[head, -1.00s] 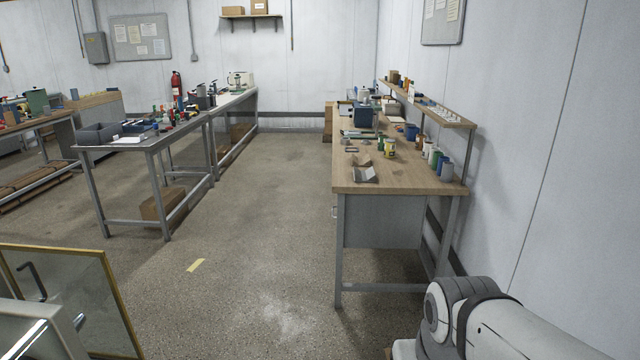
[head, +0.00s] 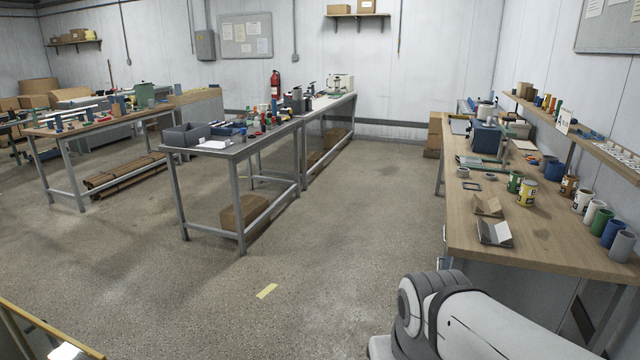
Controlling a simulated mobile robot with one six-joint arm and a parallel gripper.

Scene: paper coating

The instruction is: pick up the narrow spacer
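I cannot pick out the narrow spacer; the small items on the benches are too far off to tell apart. A wooden bench (head: 545,232) on the right holds cans, a small dark rectangular frame (head: 471,186) and two folded stands, one of them the nearer stand (head: 495,233). A grey metal bench (head: 215,154) in the middle holds a grey bin (head: 186,135) and many small coloured parts. Part of my white arm shows at the bottom right. My gripper is outside the view.
Open floor (head: 340,230) lies between the benches. Another wooden bench (head: 85,125) stands at the left. A cardboard box (head: 243,212) sits under the middle bench. A yellow-edged panel (head: 45,328) is at the lower left. A shelf (head: 590,135) runs above the right bench.

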